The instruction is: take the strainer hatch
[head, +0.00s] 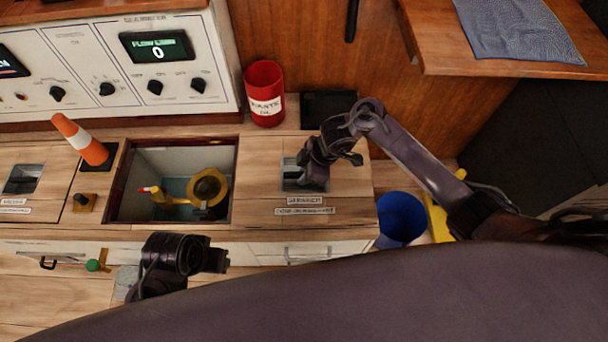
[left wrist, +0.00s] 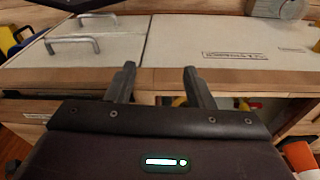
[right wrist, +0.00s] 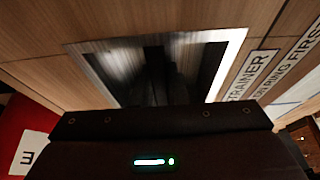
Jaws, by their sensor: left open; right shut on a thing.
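The strainer hatch (head: 345,185) is a wooden panel with a recessed metal pull and a STRAINER label, lying flat on the counter right of an open well (head: 233,185). My right gripper (head: 312,180) reaches down into the recess and is shut on the pull. In the right wrist view the metal frame of the hatch's pull (right wrist: 235,55) surrounds my dark fingers (right wrist: 155,75); the grip itself is too dark to see clearly. My left gripper (head: 220,261) is low in front of the counter, and its fingers (left wrist: 160,82) stand apart and empty in the left wrist view.
A yellow fitting with a red-tipped handle (head: 165,199) sits in the open well. An orange and white cone (head: 80,138) stands left of it. A red waste oil can (head: 265,85) is behind, and a blue bucket (head: 400,222) is right of the counter.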

